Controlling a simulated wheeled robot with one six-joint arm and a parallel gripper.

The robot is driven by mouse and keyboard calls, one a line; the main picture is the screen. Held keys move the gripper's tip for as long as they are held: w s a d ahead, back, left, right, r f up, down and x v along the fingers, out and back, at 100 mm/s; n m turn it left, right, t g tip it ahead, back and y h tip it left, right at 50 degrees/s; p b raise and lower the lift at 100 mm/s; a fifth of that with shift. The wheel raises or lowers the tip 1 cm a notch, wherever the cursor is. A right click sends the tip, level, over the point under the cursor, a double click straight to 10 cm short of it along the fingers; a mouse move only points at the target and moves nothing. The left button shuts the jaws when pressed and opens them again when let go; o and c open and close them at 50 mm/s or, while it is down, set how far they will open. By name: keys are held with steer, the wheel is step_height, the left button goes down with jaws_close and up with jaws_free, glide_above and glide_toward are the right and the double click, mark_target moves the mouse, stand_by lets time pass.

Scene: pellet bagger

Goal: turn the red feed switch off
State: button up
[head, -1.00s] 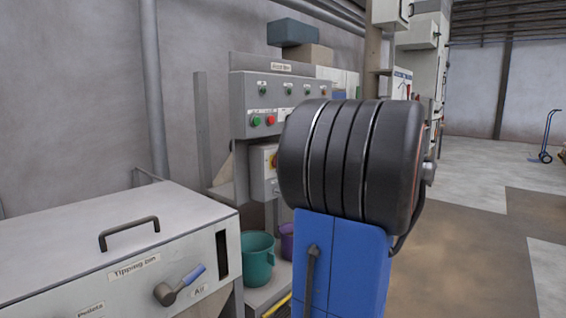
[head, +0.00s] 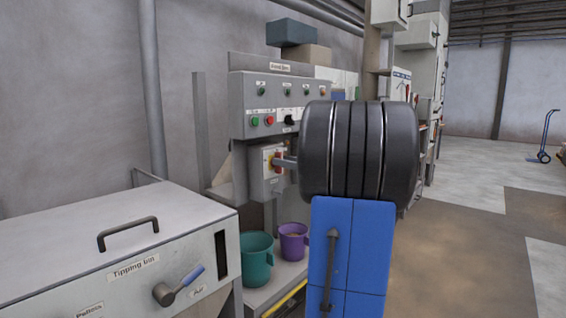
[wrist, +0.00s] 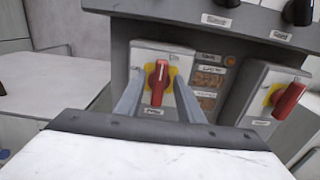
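In the wrist view a red switch handle (wrist: 157,84) stands upright on a yellow plate, on a grey box. A second red handle (wrist: 289,101) on yellow sits on another box to the right, tilted. Their small labels are too blurred to read, so I cannot tell which is named feed. My gripper (wrist: 158,81) is open, its grey fingers on either side of the upright handle, with gaps showing on both sides.
A control panel (head: 252,93) with buttons and a black knob overhangs the boxes. A teal bucket (head: 256,260) and a purple bucket (head: 293,243) stand below. The tipping bin (head: 75,235) with its lever is at the left.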

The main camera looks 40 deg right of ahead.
steer(key=shift+w, duration=0.65)
steer(key=c, duration=0.7)
steer(key=shift+a+n, duration=0.1)
steer(key=shift+n, duration=0.3)
steer(key=shift+s+a+f+n, duration=0.1)
steer(key=shift+a+f+n, duration=0.1)
steer(key=shift+n, duration=2.65)
steer(key=shift+w+a+f+n, duration=0.15)
steer(key=shift+f+n, duration=0.1)
steer(key=shift+n, duration=2.65)
steer(key=shift+s+a+f+n, duration=0.15)
steer(key=shift+a+f+n, duration=0.05)
steer(key=shift+n, duration=2.65)
